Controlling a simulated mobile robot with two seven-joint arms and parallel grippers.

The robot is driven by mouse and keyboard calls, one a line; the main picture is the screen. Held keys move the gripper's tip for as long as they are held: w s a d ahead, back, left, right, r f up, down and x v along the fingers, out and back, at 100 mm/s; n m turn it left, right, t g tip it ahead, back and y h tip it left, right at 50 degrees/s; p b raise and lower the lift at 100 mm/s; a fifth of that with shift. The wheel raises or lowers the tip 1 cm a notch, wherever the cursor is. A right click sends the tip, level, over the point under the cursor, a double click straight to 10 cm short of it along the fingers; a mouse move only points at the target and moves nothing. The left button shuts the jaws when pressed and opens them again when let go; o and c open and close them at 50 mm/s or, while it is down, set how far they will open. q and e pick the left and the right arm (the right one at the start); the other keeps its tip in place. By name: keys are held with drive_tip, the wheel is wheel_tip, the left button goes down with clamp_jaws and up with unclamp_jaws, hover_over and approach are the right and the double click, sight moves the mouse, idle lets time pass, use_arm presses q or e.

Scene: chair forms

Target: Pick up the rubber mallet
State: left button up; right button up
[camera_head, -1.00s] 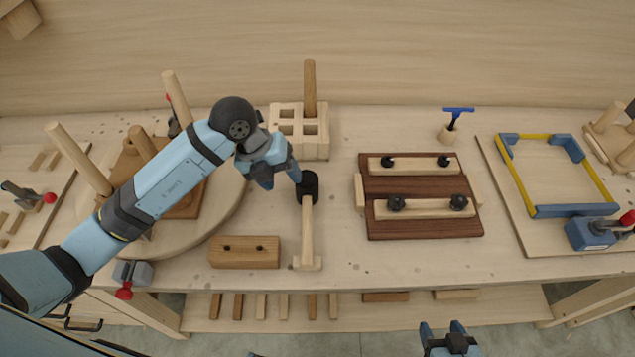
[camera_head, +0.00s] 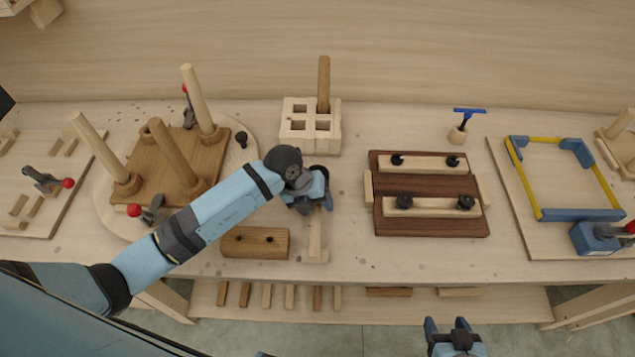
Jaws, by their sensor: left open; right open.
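The rubber mallet (camera_head: 315,232) lies on the workbench with its pale wooden handle toward the front edge, resting at a small pale block. Its black head is hidden behind my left gripper in the head view. My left gripper (camera_head: 312,205) is open and sits over the head end of the mallet, at the upper part of the handle. I cannot tell whether the fingers touch it. My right gripper (camera_head: 453,332) is open and empty, low in front of the bench.
A pale slotted block (camera_head: 310,145) with an upright dowel stands just behind the mallet. A brown block (camera_head: 255,242) lies left of the handle. A dark clamped panel (camera_head: 430,220) lies to the right. A round board (camera_head: 110,215) with chair legs is on the left.

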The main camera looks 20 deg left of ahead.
use_arm(q)
drive_tip(key=shift+d+f, duration=0.1)
drive_tip(key=shift+f, duration=0.2)
clamp_jaws()
drive_tip(key=shift+w, duration=0.1)
drive_tip(key=shift+r, duration=0.15)
